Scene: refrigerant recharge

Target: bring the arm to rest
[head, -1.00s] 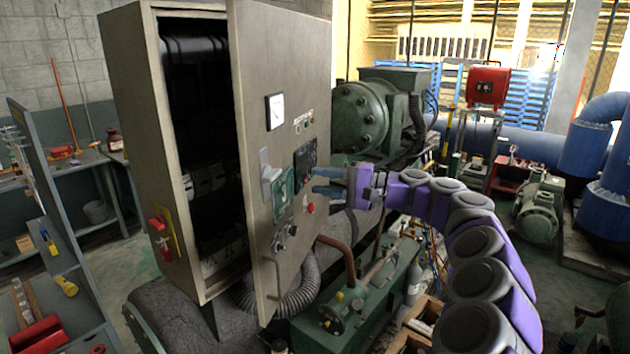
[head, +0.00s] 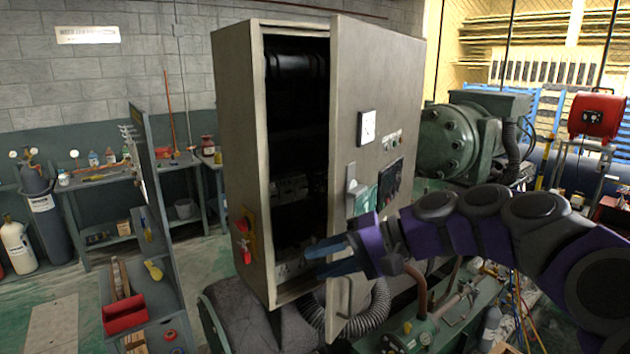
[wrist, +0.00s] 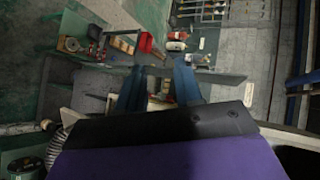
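My arm shows in the head view, reaching in from the right with its purple and black links bent in an arch.
The grey cabinet (head: 240,130) stands open with a dark inside. A red switch (head: 243,240) is on its side. A tool board with a red bin (head: 125,313) stands left. Gas cylinders (head: 45,210) and a workbench are farther left. Green machinery (head: 450,140) is behind the door.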

